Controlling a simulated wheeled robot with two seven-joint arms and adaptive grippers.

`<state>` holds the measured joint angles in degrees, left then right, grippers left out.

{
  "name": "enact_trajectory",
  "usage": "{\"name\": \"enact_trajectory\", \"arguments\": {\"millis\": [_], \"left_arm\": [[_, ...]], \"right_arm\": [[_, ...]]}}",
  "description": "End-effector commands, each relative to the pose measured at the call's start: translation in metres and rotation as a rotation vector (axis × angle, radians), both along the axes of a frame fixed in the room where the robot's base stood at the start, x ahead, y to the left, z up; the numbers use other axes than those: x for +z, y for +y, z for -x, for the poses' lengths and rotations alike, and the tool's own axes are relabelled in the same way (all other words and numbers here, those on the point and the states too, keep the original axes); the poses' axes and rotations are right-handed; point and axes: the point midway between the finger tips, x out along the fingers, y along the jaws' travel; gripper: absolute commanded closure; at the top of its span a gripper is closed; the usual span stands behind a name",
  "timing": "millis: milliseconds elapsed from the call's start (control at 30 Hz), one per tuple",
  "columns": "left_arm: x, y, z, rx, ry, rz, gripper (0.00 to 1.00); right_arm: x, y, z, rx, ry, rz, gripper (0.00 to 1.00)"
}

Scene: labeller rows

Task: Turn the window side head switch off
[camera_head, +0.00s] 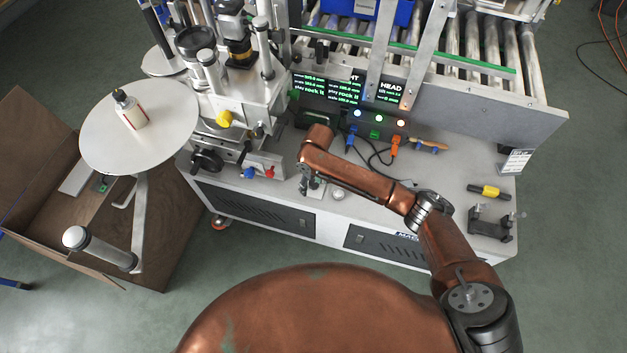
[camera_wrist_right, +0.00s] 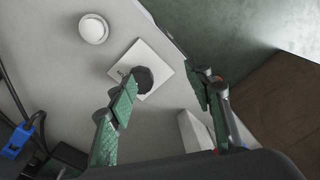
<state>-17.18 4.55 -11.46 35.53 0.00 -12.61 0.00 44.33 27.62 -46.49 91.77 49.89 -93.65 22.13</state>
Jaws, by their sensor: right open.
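A black round knob (camera_wrist_right: 142,80) sits on a square white plate (camera_wrist_right: 155,48) with dark lettering too small to read; it looks like the switch. Its on or off position cannot be told. In the head view the plate (camera_head: 318,190) is partly hidden by my right gripper (camera_head: 309,188). My right gripper points down at the bench top. In the wrist view its two green-padded fingers (camera_wrist_right: 160,80) are apart, with the knob showing between them, nearer the left finger. No contact with the knob can be made out. My left gripper is out of view.
A white round button (camera_wrist_right: 93,28) is beside the plate; it also shows in the head view (camera_head: 338,193). Blue (camera_head: 349,143) and orange (camera_head: 394,147) plugs with cables lie behind my arm. A HEAD display (camera_head: 390,92) stands behind. A yellow-black tool (camera_head: 489,192) lies right.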

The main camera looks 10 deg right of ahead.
Motion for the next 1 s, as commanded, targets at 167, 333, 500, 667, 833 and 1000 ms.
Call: {"name": "enact_trajectory", "arguments": {"millis": [167,333,500,667,833,1000], "left_arm": [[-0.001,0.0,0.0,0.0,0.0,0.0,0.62],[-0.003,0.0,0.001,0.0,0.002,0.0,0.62],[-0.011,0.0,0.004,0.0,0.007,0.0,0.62],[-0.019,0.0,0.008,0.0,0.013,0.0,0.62],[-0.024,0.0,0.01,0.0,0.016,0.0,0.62],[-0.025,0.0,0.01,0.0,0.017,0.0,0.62]], "right_arm": [[0.029,-0.013,-0.029,-0.019,0.003,0.066,0.53],[0.028,-0.016,-0.035,-0.028,0.009,0.082,0.53],[0.003,-0.016,-0.034,-0.028,0.01,0.08,0.53],[-0.022,-0.016,-0.034,-0.028,0.01,0.081,0.53],[-0.039,-0.016,-0.034,-0.027,0.008,0.08,0.53],[-0.044,-0.016,-0.034,-0.027,0.007,0.08,0.53]]}}
